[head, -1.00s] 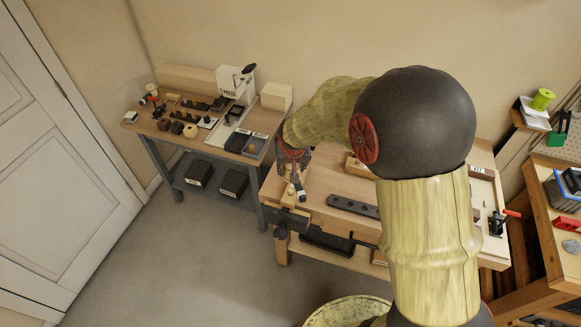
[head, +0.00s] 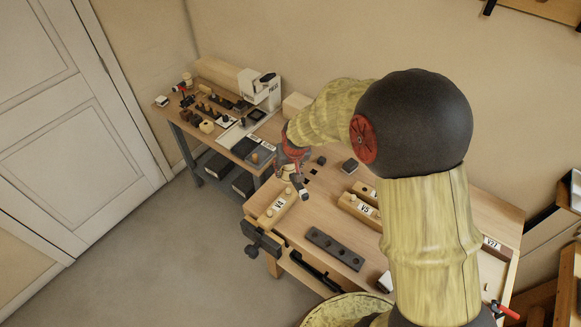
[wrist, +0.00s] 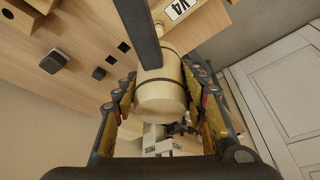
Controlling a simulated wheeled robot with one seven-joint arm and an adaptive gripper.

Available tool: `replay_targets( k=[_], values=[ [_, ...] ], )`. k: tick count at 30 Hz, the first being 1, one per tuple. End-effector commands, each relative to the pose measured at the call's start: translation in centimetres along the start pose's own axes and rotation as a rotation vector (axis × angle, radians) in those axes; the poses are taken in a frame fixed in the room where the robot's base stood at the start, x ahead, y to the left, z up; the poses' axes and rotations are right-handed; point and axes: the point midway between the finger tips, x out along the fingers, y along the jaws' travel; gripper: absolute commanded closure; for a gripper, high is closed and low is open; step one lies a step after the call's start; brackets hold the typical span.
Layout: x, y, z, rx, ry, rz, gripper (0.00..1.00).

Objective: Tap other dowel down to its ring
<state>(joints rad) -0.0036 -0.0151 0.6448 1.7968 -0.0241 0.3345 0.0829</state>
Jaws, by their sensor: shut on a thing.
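The wooden block V4 (head: 264,217) lies at the bench's left front, by the vise. A pale dowel (head: 268,213) stands toward its near end; another pale dowel top (head: 287,190) shows toward the far end, close to the tool. How far each sits from its ring is too small to tell. My gripper (head: 294,172) is above the far end of the block. In the wrist view, my gripper (wrist: 163,100) is shut on a tool, seemingly a mallet, with a pale wooden cylinder (wrist: 160,101) banded in dark. A dark bar (wrist: 138,30) crosses in front of it. V4's label shows beyond.
Block V5 (head: 350,205) and a dark strip with holes (head: 334,247) lie to the right on the bench. Small dark blocks (head: 350,165) sit behind. The vise (head: 262,243) is at the front left. A side table with a white press (head: 259,88) stands behind left.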

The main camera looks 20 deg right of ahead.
Motion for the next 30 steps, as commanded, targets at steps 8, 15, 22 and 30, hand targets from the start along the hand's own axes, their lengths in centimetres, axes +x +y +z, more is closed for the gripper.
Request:
replay_targets(
  k=[8, 15, 22, 30],
  values=[
    [0.3, 0.0, 0.1, -0.056, 0.002, -0.002, 0.98],
    [1.9, 0.0, 0.7, -0.055, 0.001, -0.002, 0.98],
    [3.8, 0.0, 1.5, -0.055, 0.001, -0.001, 0.98],
    [4.5, 0.0, 1.7, -0.054, 0.003, -0.002, 0.98]
  ],
)
